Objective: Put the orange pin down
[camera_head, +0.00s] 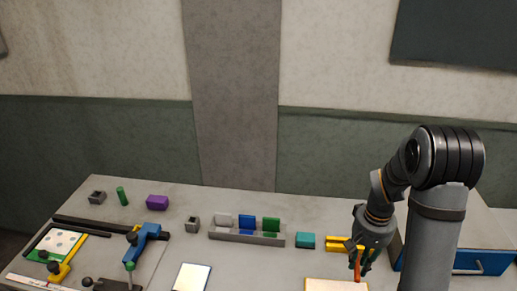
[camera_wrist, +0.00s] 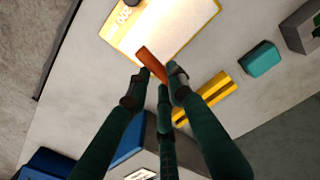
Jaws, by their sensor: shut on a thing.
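The orange pin (camera_wrist: 152,64) is held between the fingertips of my gripper (camera_wrist: 157,82) in the wrist view. One end of the pin points away from the fingers, over or near the edge of a pale board with an orange rim (camera_wrist: 190,25). In the head view my gripper (camera_head: 361,250) points down at the right part of the table, and the pin (camera_head: 357,268) hangs below it by the board (camera_head: 335,285). I cannot tell whether the pin touches the board or the table.
A yellow slotted block (camera_wrist: 207,97) lies close beside my fingers, with a teal block (camera_head: 305,240) to its left in the head view. A grey rack (camera_head: 247,238) holds white, blue and green pieces. A blue drawer unit (camera_head: 483,262) stands at right.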

